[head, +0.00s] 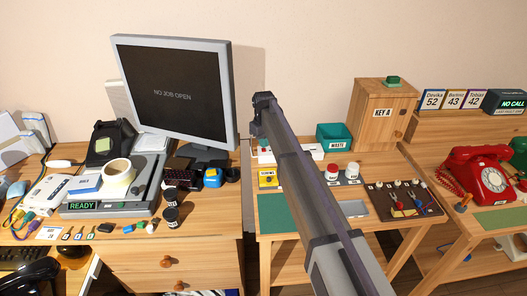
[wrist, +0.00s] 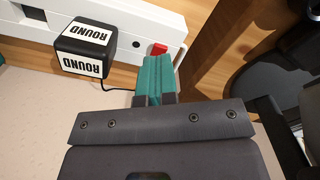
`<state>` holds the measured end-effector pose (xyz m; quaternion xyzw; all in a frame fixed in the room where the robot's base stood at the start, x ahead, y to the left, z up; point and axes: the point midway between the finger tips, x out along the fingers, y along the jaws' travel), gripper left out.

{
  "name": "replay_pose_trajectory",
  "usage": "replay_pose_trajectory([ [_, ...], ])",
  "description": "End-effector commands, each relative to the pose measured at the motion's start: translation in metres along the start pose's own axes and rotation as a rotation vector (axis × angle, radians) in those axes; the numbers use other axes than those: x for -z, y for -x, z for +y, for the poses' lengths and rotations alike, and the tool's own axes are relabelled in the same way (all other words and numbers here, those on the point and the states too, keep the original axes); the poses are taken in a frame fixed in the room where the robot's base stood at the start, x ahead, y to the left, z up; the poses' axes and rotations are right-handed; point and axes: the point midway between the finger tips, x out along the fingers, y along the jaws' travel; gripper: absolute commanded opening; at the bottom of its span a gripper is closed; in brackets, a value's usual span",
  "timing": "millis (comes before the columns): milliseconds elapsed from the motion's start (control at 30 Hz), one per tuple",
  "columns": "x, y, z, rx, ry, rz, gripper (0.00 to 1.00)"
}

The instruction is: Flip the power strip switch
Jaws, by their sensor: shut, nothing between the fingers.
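The white power strip (wrist: 130,32) runs across the top of the wrist view, and its red switch (wrist: 158,48) sits near its right end. My gripper (wrist: 158,62) is shut and empty, with its teal fingertips pointing at the red switch. The tips are right beside the switch in the picture; whether they touch it I cannot tell. In the head view my arm hides part of the power strip (head: 307,148) at the back of the middle table.
A black cube marked ROUND (wrist: 85,50) stands at the strip, left of my fingers. A dark cable runs beside it. In the head view, a teal WASTE bin (head: 334,136) and a wooden KEY A cabinet (head: 378,122) stand to the right, and a monitor (head: 175,95) to the left.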

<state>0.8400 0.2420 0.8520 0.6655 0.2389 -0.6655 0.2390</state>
Motion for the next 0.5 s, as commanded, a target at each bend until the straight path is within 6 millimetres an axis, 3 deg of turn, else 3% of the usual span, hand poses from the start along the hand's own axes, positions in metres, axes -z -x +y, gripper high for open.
replay_pose_trajectory([
  [500, 0.0000, -0.0088, 0.0000, 0.000, 0.000, 0.000, 0.00],
])
